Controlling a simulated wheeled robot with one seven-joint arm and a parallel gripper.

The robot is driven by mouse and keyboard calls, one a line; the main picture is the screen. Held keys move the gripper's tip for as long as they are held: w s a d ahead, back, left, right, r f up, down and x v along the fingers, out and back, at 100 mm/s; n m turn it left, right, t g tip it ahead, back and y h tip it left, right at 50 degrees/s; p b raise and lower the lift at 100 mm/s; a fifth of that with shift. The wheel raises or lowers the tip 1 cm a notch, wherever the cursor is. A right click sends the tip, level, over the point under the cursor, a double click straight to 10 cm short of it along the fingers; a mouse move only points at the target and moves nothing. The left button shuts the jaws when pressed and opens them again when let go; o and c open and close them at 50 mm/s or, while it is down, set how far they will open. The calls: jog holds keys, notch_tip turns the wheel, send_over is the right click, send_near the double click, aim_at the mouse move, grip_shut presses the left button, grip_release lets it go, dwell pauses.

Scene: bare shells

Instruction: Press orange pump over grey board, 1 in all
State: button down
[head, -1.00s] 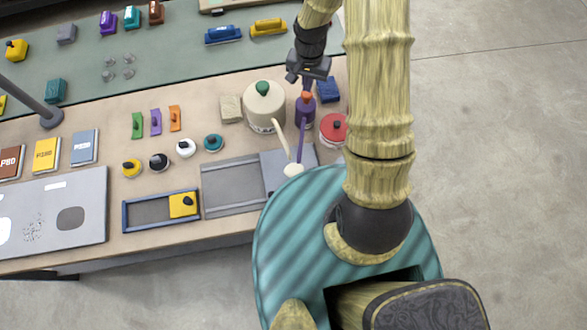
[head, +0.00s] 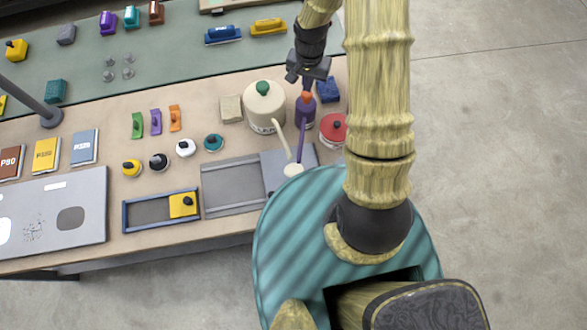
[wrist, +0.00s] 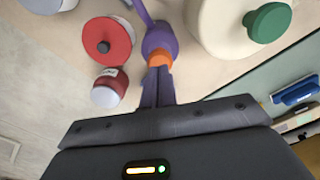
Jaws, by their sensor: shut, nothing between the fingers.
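The orange pump (head: 306,96) is the cap on a purple bottle (head: 305,114) at the table's right side. Its long purple spout reaches toward the front, over the grey board (head: 270,164). My gripper (head: 308,88) is shut and empty, pointing down right at the orange cap. In the wrist view the fingertips (wrist: 158,72) meet or nearly meet the orange cap (wrist: 160,58); I cannot tell whether they touch. The purple bottle shows below it (wrist: 158,38).
A cream pot with a green knob (head: 264,105) stands close on the left, its spout also toward the board. A red-topped round jar (head: 334,128) stands close on the right. A blue block (head: 328,90) is behind. A grey tray (head: 232,185) lies left of the board.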

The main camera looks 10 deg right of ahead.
jog(key=shift+f, duration=0.2)
jog(key=shift+f+b, duration=1.25)
jog(key=shift+f, duration=0.2)
jog(key=shift+r+p, duration=1.1)
jog(key=shift+r, duration=0.55)
notch_tip(320, 180, up, 6)
jog(key=p, duration=0.4)
